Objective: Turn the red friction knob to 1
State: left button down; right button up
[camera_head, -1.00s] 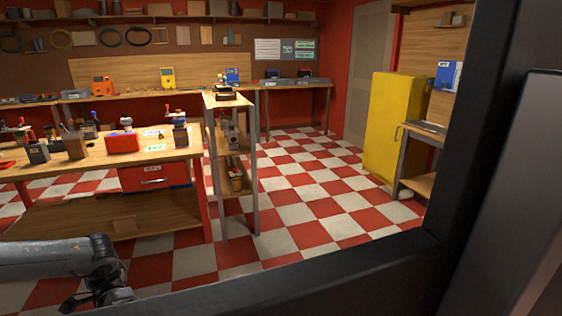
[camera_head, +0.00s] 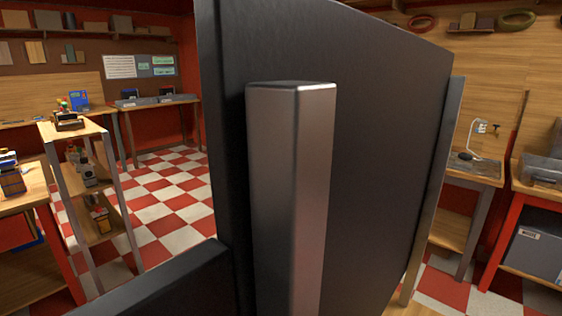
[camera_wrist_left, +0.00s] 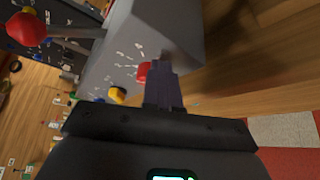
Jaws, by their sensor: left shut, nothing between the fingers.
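In the left wrist view, a grey box-shaped device (camera_wrist_left: 120,50) with white markings fills the upper middle. A red knob (camera_wrist_left: 143,72) sits on its marked face, partly hidden by my fingers. My left gripper (camera_wrist_left: 164,66) is shut and empty, its dark fingertips right beside the red knob. I cannot tell whether they touch it. A yellow knob (camera_wrist_left: 117,94) is on the same device, lower left. The knob's pointer and the scale numbers are too blurred to read. My right gripper is in neither view.
A red ball (camera_wrist_left: 27,30) on a rod stands at the upper left of the left wrist view. The wooden surface (camera_wrist_left: 240,75) right of the device is clear. In the head view, a narrow shelf stand (camera_head: 128,225) stands at the left, with open checkered floor (camera_head: 175,205) beyond it.

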pick_arm(q)
jog(key=shift+w+d+r, duration=0.1)
jog(key=shift+w+r, duration=0.05)
jog(key=shift+r, duration=0.25)
jog(key=shift+w+d+r+p, duration=0.1)
jog(key=shift+r+p, duration=0.2)
jog(key=shift+p, duration=0.1)
jog(key=shift+w+d+r, duration=0.15)
jog(key=shift+w+r, duration=0.05)
jog(key=shift+r, duration=0.1)
jog(key=w+a+b, duration=0.2)
jog(key=w+a, duration=0.1)
jog(key=a, duration=0.1)
jog(key=shift+w+a+r, duration=0.3)
jog(key=shift+a, duration=0.1)
dwell(0.4)
jog(key=shift+r, duration=0.1)
